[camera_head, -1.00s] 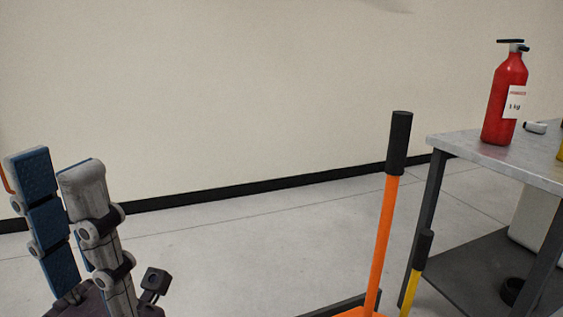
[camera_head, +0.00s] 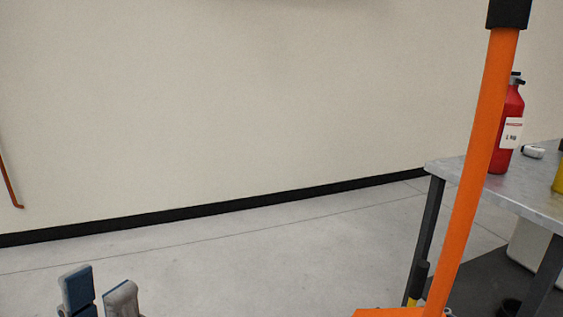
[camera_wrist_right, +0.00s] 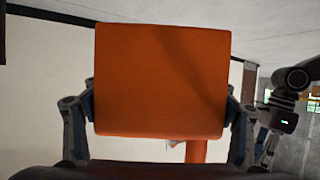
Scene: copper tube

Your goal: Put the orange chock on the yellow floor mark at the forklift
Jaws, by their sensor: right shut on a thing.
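The orange chock (camera_wrist_right: 162,80) fills the middle of the right wrist view as a smooth orange block between the fingers of my right gripper (camera_wrist_right: 160,110), which is shut on it. In the head view an orange pole (camera_head: 474,190) with a black grip rises at the right, from an orange part (camera_head: 388,313) at the bottom edge. The pole's link to the chock is not clear. My left gripper (camera_head: 99,287) shows at the bottom left, its two fingers apart with nothing seen between them. The yellow floor mark and the forklift are not in view.
A metal table (camera_head: 525,185) stands at the right with a red fire extinguisher (camera_head: 508,130) on it. A black-gripped yellow stick (camera_head: 416,285) is by the table leg. The grey floor (camera_head: 270,260) before the wall is clear.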

